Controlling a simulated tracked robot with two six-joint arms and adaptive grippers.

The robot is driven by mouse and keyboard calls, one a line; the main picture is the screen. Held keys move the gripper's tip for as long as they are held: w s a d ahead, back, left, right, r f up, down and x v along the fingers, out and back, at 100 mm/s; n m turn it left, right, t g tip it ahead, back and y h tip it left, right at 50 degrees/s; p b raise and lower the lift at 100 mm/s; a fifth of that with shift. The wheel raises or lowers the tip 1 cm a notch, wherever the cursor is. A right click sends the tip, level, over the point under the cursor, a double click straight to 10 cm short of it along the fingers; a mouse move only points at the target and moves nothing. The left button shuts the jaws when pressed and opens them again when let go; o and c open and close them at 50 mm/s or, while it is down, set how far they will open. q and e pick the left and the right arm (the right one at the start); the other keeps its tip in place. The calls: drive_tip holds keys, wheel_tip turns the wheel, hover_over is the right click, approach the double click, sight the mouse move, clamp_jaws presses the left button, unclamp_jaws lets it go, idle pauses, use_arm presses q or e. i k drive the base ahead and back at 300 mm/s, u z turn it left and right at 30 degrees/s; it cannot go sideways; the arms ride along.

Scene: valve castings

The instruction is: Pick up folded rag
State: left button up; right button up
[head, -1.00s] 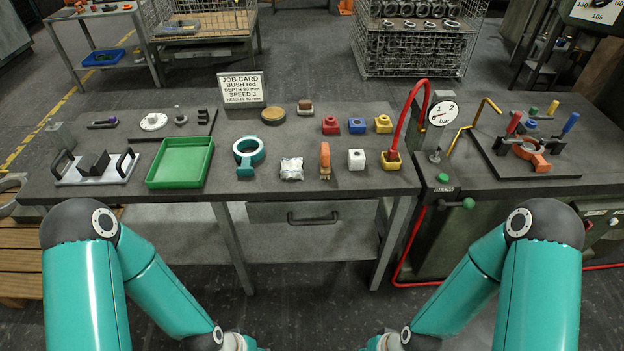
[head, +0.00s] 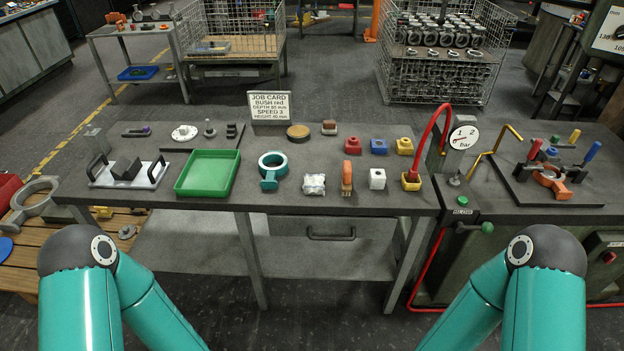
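A small crumpled white-grey bundle (head: 313,184), which looks like the folded rag, lies near the front edge of the grey workbench (head: 215,217). It sits between a teal ring casting (head: 269,183) and an orange-handled brush (head: 347,178). Nothing lies on top of it. Only the upper links of my two arms show, at the bottom left and bottom right. Both my grippers are out of the picture.
A green tray (head: 180,187) and a white fixture plate with handles (head: 100,181) stand to the left. A job card (head: 271,106) stands behind.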

sight(313, 185)
drive_tip(key=i, duration=0.8)
drive_tip(key=u, duration=0.05)
drive_tip(key=k, duration=0.85)
drive_tip(key=z, duration=0.6)
drive_tip(key=i, duration=1)
drive_tip(key=u, duration=0.05)
